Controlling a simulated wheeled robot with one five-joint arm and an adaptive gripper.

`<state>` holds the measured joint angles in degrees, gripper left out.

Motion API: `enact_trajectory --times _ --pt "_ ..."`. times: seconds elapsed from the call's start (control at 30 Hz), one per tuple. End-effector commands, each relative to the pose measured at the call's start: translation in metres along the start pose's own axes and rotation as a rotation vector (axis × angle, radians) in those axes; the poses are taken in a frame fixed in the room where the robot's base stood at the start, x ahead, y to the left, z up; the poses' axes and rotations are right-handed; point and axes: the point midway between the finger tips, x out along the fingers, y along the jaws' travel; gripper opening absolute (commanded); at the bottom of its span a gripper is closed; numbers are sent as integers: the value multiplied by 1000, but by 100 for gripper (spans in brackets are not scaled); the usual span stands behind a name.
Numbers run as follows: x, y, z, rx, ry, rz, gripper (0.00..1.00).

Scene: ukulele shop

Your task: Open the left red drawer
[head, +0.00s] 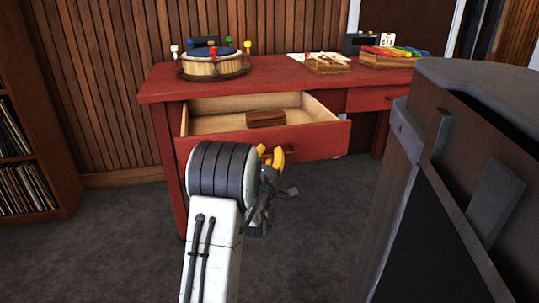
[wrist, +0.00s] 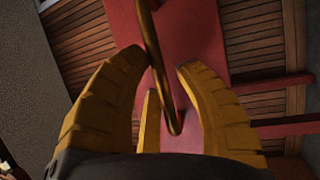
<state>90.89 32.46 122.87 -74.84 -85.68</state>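The left red drawer (head: 318,140) is pulled out of the red desk, and its pale wooden inside shows in the head view. A small brown block (head: 266,118) lies in it. My gripper (head: 272,154) is at the drawer's front, with its yellow fingers partly hidden behind my wrist. In the wrist view, my gripper's fingers (wrist: 158,58) stand apart on either side of the brass handle (wrist: 160,75). The handle is close to the left fingertip, with a gap to the right one. I cannot tell whether they touch. The red drawer front (wrist: 190,35) shows behind it.
The red desk (head: 290,74) carries a round drum-like box (head: 213,67) with coloured knobs, a wooden tray (head: 327,65) and coloured bars (head: 394,52). A second drawer (head: 375,98) is shut. A large dark cabinet (head: 450,180) blocks the right. A record shelf (head: 30,130) stands left.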

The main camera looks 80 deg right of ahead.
Motion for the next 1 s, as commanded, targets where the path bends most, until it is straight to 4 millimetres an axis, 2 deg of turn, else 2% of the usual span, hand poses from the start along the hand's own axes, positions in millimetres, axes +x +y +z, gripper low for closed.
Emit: enact_trajectory --times 0.17,0.47,0.57,1.0 --pt "0 1 0 -1 -1 3 45" --pt "-2 2 1 -1 -1 4 45" --pt "-9 2 1 -1 -1 4 45" --pt "-60 1 0 -1 -1 2 45"
